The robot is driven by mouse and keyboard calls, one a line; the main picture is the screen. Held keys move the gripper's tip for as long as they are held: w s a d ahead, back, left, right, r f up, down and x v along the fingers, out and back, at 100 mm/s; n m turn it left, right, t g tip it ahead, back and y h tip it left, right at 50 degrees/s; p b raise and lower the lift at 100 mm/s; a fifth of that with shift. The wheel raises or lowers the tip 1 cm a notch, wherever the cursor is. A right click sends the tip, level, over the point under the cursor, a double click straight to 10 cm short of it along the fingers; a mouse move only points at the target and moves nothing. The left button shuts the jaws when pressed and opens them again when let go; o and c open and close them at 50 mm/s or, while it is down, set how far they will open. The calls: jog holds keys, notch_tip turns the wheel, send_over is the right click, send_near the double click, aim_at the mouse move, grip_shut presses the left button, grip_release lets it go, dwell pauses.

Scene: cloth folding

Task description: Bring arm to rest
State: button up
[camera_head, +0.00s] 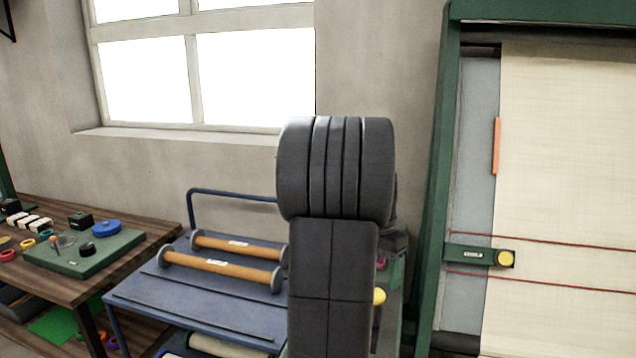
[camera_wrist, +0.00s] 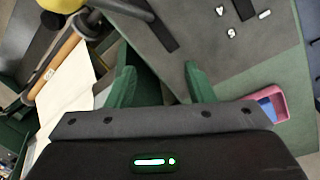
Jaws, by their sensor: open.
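My arm (camera_head: 332,270) stands upright in the middle of the camera_head view, its dark grey links folded up in front of the wall and hiding part of the cart behind it. My gripper is hidden in that view. In the camera_wrist view my gripper (camera_wrist: 158,78) shows two green fingers spread apart with nothing between them. It is above a grey and green surface (camera_wrist: 225,75); I cannot tell how high. A cream cloth or sheet (camera_wrist: 72,85) lies left of the fingers.
A blue cart (camera_head: 190,305) with two wooden rollers stands left of my arm. A wooden bench (camera_head: 150,240) with small parts is farther left. A green frame (camera_head: 440,180) with a cream sheet (camera_head: 570,150) stands at right. A pink container (camera_wrist: 271,103) shows beside the gripper.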

notch_tip(320, 180, up, 13)
jog(key=w+a, duration=0.1)
jog(key=shift+w+f, duration=0.15)
jog(key=shift+f, duration=0.05)
jog(key=shift+a+r, duration=0.1)
